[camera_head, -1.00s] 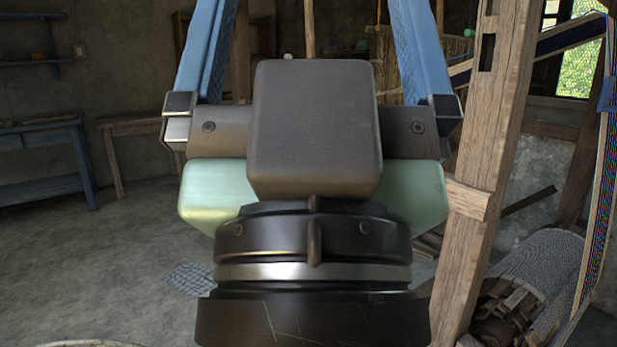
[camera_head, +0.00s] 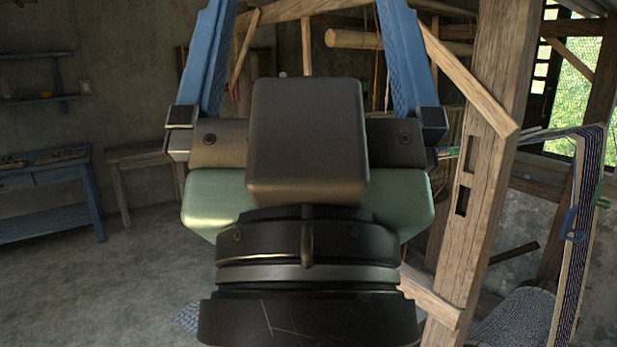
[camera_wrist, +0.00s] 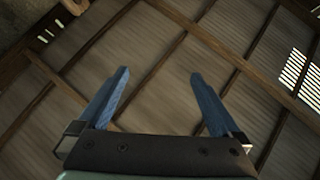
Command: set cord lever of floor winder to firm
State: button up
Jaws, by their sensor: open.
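My gripper (camera_head: 305,50) fills the middle of the head view, its two blue fingers pointing up and spread apart. In the wrist view my gripper (camera_wrist: 160,85) is open with nothing between the fingers, and only the roof boards show beyond it. The floor winder and its cord lever cannot be made out in these frames; my gripper and wrist hide much of the middle of the head view.
A wooden loom post (camera_head: 478,190) stands close on the right, with a band of striped cloth (camera_head: 572,220) beyond it. A blue table (camera_head: 45,205) and a wooden bench (camera_head: 140,160) stand by the left wall. The floor (camera_head: 110,270) at left is mostly clear.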

notch_tip(320, 180, up, 6)
jog(key=p, duration=0.4)
